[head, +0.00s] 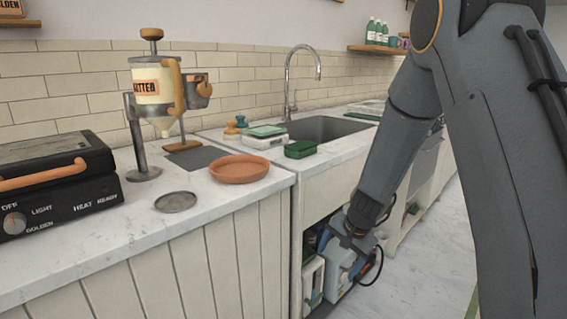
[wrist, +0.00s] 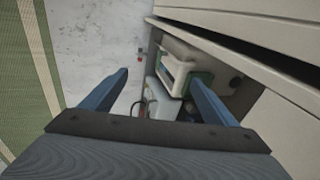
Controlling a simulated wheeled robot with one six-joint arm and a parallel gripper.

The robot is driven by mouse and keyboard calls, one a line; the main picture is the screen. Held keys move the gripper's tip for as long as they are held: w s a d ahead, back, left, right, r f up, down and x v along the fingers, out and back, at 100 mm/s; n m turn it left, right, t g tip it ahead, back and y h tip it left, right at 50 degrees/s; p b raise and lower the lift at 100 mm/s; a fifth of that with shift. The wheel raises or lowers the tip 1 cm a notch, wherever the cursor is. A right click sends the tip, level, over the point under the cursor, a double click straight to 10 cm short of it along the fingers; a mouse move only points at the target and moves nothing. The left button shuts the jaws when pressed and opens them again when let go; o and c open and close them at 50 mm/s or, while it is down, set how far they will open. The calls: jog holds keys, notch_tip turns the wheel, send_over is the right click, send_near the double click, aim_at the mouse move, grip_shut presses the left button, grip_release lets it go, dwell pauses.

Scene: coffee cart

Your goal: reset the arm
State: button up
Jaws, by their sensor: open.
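My arm reaches down at the right of the head view, and my gripper (head: 347,248) is low at the open space under the sink counter. In the wrist view my gripper (wrist: 158,76) shows two blue fingers spread wide apart. A white and green container (wrist: 180,66) lies beyond the fingers, near the right one. A pale grey container (wrist: 154,92) shows partly between the fingers. In the head view a pale blue-grey container (head: 337,275) is right by my gripper, and a white and green container (head: 312,280) stands left of it. I cannot tell whether the fingers touch anything.
The counter above holds a sink (head: 322,129), a terracotta dish (head: 239,168), a dispenser (head: 155,90) and a black grill (head: 55,180). Cabinet panels (head: 180,265) flank the opening on the left. The pale floor (head: 425,265) is clear; a green mat (wrist: 25,85) lies at the wrist view's left.

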jog(key=s+d+r+n+h, duration=0.15)
jog(key=s+r+n, duration=0.3)
jog(key=s, duration=0.65)
jog(key=s+d+r+n+h, duration=0.15)
jog(key=s+r+n, duration=0.35)
jog(key=s, duration=0.6)
jog(key=s+a+r+n+g+y+p, duration=0.1)
jog(key=s+a+r+g+y, duration=0.15)
jog(key=s+a+r, duration=0.65)
jog(key=s+d+r+m+h+p, duration=0.1)
jog(key=d+r+m+p, duration=0.1)
jog(key=d+r+p, duration=0.4)
jog(key=d+g+p, duration=0.1)
jog(key=d+p, duration=0.2)
jog(key=p, duration=0.4)
jog(key=shift+s+r+p, duration=0.15)
jog(key=shift+r+p, duration=0.05)
jog(key=shift+p, duration=0.2)
jog(key=shift+d+h, duration=0.1)
jog(key=shift+h, duration=0.15)
jog(key=shift+c, duration=0.2)
